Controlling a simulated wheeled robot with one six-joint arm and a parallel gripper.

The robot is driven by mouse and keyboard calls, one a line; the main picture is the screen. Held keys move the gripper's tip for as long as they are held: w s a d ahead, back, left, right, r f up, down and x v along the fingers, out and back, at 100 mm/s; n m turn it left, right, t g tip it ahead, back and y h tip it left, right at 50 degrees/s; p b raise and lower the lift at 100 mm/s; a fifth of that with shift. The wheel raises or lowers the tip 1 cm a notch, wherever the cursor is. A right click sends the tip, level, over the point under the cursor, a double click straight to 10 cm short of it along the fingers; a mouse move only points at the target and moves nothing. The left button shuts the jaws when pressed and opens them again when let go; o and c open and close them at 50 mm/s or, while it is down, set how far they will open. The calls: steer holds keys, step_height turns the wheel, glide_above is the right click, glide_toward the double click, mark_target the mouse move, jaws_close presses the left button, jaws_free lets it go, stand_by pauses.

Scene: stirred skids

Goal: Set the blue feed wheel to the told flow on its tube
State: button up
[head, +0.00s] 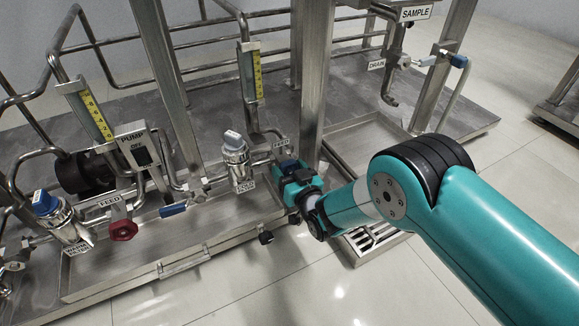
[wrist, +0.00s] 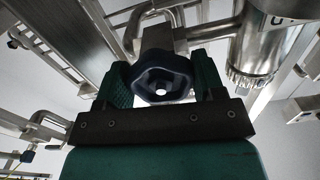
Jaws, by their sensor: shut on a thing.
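The blue feed wheel (wrist: 160,77) sits between the two green fingers of my gripper (wrist: 163,90) in the wrist view. The fingers hold it at its left and right sides. In the head view my gripper (head: 297,180) is at the FEED label (head: 281,143), and it hides most of the wheel. A flow tube with a yellow scale (head: 254,78) stands upright above and to the left of my gripper. Its reading is too small to tell.
A red wheel (head: 123,230) with another FEED label and a second yellow-scaled tube (head: 93,115) are at the left. A steel filter housing (head: 236,160) stands close to the left of my gripper. A steel post (head: 313,80) rises just behind it. Open floor lies in front.

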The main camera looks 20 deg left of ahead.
steer(key=shift+m, duration=0.5)
steer(key=o, duration=0.9)
steer(key=shift+s, duration=0.1)
steer(key=p+v, duration=1.3)
steer(key=v, duration=0.4)
steer(key=shift+d, duration=0.25)
